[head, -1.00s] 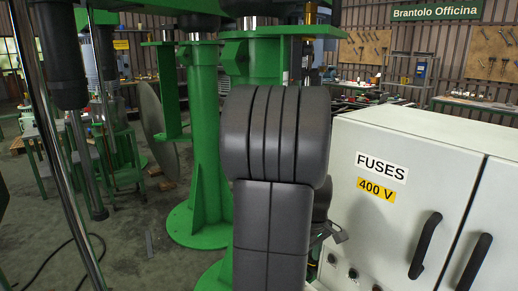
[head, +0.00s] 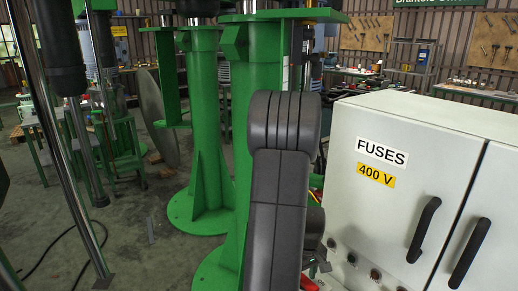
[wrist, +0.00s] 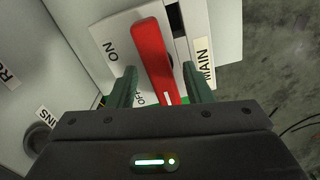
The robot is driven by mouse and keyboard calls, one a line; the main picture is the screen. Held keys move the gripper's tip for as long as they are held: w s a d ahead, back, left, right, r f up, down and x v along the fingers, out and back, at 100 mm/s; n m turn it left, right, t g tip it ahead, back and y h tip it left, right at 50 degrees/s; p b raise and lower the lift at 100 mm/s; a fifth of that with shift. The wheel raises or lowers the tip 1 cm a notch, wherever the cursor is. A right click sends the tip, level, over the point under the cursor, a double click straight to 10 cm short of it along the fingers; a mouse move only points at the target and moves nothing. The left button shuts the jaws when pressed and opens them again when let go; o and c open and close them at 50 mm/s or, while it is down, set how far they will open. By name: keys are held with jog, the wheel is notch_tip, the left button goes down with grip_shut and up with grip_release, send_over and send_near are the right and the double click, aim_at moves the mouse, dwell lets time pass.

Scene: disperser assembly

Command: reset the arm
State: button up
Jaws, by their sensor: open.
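My gripper (wrist: 159,68) is in the wrist view, its two green fingers apart on either side of a red switch lever (wrist: 154,58). I cannot tell whether either finger touches the lever. The lever lies on a pale switch plate with an ON label (wrist: 111,50) and a partly hidden OFF label (wrist: 140,97). A MAIN label (wrist: 206,62) is on the right. In the head view my grey arm hides the gripper, and a small red piece (head: 309,283) shows at the bottom edge.
A white cabinet (head: 352,205) marked FUSES 400 V, with black handles, stands close on the right. Green machine columns (head: 207,120) stand behind and left of my arm. Bare grey floor (head: 140,255) shows at the lower left.

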jog(key=m+p, duration=0.1)
jog(key=m, duration=0.5)
jog(key=shift+p, duration=0.4)
